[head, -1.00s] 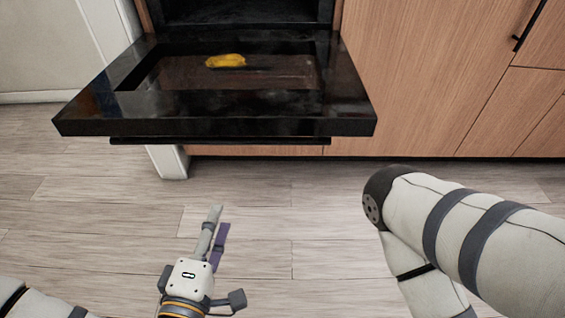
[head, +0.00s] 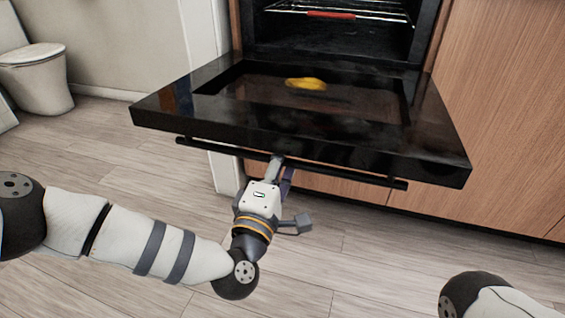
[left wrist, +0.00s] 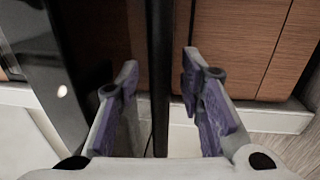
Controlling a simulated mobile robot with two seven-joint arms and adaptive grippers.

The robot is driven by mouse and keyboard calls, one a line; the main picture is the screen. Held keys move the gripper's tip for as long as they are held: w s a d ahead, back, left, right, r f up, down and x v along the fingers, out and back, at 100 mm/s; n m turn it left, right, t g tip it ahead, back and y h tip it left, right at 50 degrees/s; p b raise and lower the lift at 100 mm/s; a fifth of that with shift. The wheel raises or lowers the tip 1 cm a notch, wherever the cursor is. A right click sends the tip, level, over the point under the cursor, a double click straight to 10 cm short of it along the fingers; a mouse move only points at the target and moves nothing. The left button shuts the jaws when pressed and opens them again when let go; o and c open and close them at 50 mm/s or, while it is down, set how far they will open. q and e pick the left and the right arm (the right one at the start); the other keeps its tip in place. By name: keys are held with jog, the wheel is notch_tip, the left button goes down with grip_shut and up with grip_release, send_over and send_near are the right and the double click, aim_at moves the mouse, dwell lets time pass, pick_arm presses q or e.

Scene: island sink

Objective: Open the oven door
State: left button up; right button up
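The black oven door (head: 420,155) is swung down and lies about level in front of the oven opening (head: 330,38). Its black bar handle (head: 350,174) runs along under the front edge. My left gripper (head: 284,178) is at the handle, left of its middle, below the door edge. In the left wrist view the handle (left wrist: 159,60) passes between the two open fingers with purple pads, with a gap on each side. I see no finger closed on it. My right gripper is out of view.
A yellow item (head: 306,84) lies on the door's inner face. A rack with a red strip (head: 331,15) is inside the oven. Wood cabinets (head: 505,120) stand to the right, a toilet (head: 38,75) at the far left. The floor (head: 130,140) is clear.

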aim_at(283, 129)
pick_arm(q)
grip_shut()
notch_tip(283, 129, up, 8)
jog(key=p, duration=0.5)
jog(key=shift+w, duration=0.1)
jog(key=shift+f, duration=0.3)
grip_release()
jog(key=shift+f, duration=0.1)
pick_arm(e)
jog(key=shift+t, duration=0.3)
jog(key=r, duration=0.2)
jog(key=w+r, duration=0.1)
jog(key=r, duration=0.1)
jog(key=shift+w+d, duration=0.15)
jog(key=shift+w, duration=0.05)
